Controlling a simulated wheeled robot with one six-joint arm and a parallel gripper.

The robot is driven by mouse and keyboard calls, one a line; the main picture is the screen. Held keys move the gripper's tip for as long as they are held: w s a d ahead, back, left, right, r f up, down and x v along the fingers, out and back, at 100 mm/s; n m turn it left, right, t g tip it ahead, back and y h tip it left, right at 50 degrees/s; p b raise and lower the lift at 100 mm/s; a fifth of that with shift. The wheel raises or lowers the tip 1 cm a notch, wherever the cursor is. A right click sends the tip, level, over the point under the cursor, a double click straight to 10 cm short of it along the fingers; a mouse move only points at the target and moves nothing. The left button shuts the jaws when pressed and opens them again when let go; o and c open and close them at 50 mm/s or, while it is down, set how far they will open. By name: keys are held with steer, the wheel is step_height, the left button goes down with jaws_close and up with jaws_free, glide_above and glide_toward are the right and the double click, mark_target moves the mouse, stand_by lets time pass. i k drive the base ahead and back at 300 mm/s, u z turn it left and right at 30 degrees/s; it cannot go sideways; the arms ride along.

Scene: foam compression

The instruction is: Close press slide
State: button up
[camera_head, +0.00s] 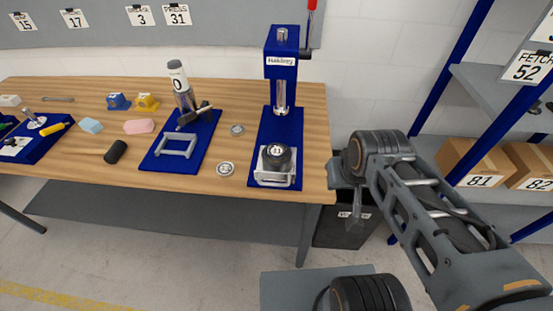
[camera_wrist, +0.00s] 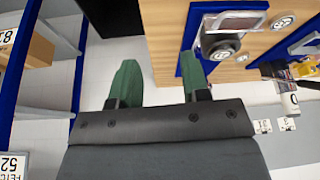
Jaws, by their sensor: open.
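The blue press (camera_head: 281,70) stands at the right end of the workbench, with a red-handled lever and a metal ram over its blue base. Its silver slide (camera_head: 277,181) is at the front of the base, forward of the ram. A dark round piece (camera_head: 279,157) sits on it. In the wrist view the slide's pale handle frame (camera_wrist: 236,21) and the dark piece (camera_wrist: 221,46) show at the upper right. My gripper (camera_wrist: 158,86) has its green fingers wide apart and empty. It is off the bench's right end, apart from the slide.
The wooden bench (camera_head: 225,100) ends just left of my arm. A second blue stand (camera_head: 183,140) with a grey frame is left of the press. Metal discs (camera_head: 226,169) lie between them. A blue shelf rack with boxes (camera_head: 470,160) stands right; a dark bin (camera_head: 345,228) is below.

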mark_target(267, 173)
steer(key=i, duration=0.25)
steer(key=z, duration=0.6)
steer(key=k, duration=0.7)
steer(key=u, duration=1.3)
